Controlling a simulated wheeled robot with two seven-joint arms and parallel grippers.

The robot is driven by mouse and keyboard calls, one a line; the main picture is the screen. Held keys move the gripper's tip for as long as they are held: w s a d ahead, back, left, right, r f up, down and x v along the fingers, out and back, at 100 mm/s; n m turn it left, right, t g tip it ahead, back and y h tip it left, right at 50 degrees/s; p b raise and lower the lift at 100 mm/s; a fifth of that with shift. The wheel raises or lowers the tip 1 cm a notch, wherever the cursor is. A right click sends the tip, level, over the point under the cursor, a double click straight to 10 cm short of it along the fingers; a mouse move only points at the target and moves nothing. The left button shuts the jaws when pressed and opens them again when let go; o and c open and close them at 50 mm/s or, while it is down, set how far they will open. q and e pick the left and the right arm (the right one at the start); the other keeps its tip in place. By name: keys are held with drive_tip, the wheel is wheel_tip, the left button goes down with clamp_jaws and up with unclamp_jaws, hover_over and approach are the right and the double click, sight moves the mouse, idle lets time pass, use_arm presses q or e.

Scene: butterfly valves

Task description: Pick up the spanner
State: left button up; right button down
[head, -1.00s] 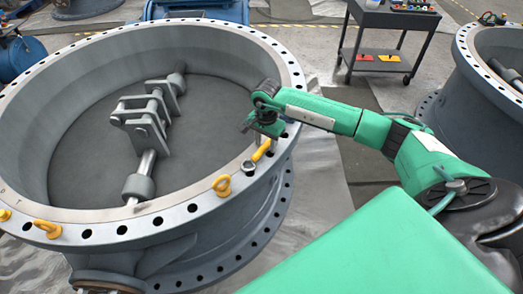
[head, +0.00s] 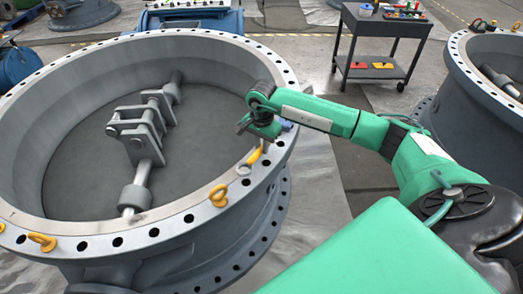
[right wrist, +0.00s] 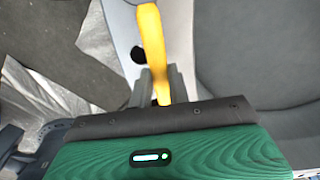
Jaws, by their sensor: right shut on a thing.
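The spanner, with a yellow handle (head: 255,156), is at the right part of the valve's flange rim in the head view. My right gripper (head: 259,142) is above the rim, shut on the handle. Its fingers (right wrist: 158,85) sit either side of the yellow grip. The spanner's far end is hard to make out, and I cannot tell whether it touches the flange. My left gripper is not in view.
The large grey valve ring (head: 190,219) has bolt holes and yellow lifting eyes (head: 219,195) on its rim. Inside is a disc with a shaft and bracket (head: 140,130). A dark tool cart (head: 375,72) stands behind. Another valve (head: 470,85) is at the right.

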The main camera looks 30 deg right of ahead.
wheel_tip(320, 180, up, 17)
drive_tip(key=shift+r, duration=0.15)
drive_tip(key=c, duration=2.1)
unclamp_jaws()
clamp_jaws()
